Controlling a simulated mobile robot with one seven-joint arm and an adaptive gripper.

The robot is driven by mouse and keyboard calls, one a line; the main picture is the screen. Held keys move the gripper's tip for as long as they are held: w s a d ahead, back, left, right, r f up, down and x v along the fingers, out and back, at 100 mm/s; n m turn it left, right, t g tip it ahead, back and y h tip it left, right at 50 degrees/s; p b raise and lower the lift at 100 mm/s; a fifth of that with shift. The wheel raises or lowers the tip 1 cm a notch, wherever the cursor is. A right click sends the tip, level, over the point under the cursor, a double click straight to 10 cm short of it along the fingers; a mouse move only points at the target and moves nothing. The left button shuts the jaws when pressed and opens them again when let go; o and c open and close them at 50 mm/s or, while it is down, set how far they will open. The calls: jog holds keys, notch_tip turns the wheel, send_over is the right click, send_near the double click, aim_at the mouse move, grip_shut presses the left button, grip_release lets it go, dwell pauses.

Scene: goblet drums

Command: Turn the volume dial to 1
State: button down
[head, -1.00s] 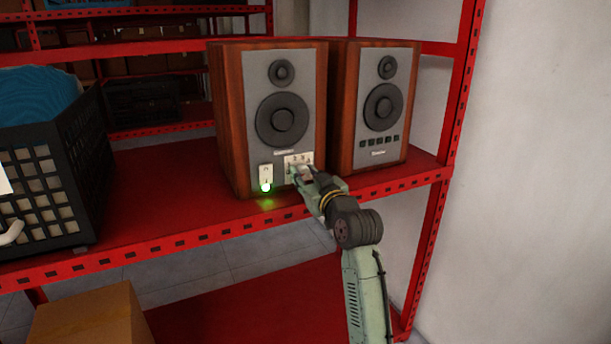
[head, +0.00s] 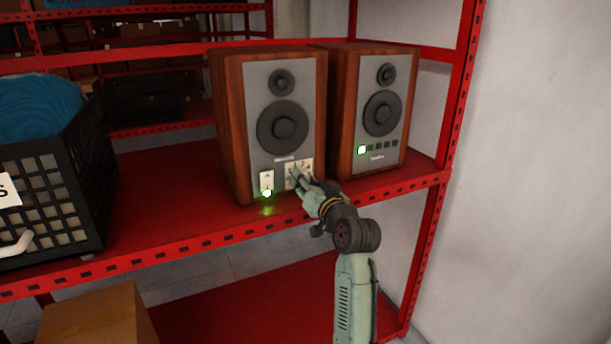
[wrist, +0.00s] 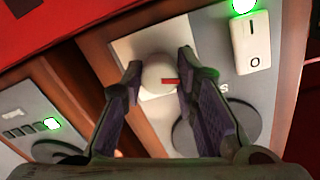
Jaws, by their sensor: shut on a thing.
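The left speaker (head: 238,120) has a wooden case and a grey front. Its white volume dial (wrist: 157,72) shows in the wrist view between the fingers of my gripper (wrist: 160,80), which is shut on it. The dial's red mark points right in that view. In the head view my gripper (head: 299,178) covers the dial, and part of the light dial panel (head: 306,165) shows with marks too small to read. The power switch (head: 266,178) sits left of the panel, with a green light (head: 267,193) lit below it.
The right speaker (head: 343,120) stands beside it, with its leftmost indicator (head: 362,150) lit in a row. Both stand on a red shelf (head: 150,200). A black crate (head: 70,150) is at the left, and a white wall (head: 530,150) at the right.

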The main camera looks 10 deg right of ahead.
jog(key=shift+m+p, duration=0.6)
jog(key=shift+m, duration=0.4)
jog(key=c, duration=1.2)
grip_release()
jog(key=shift+c, duration=0.2)
jog(key=v, duration=1.2)
jog(key=shift+r, duration=0.1)
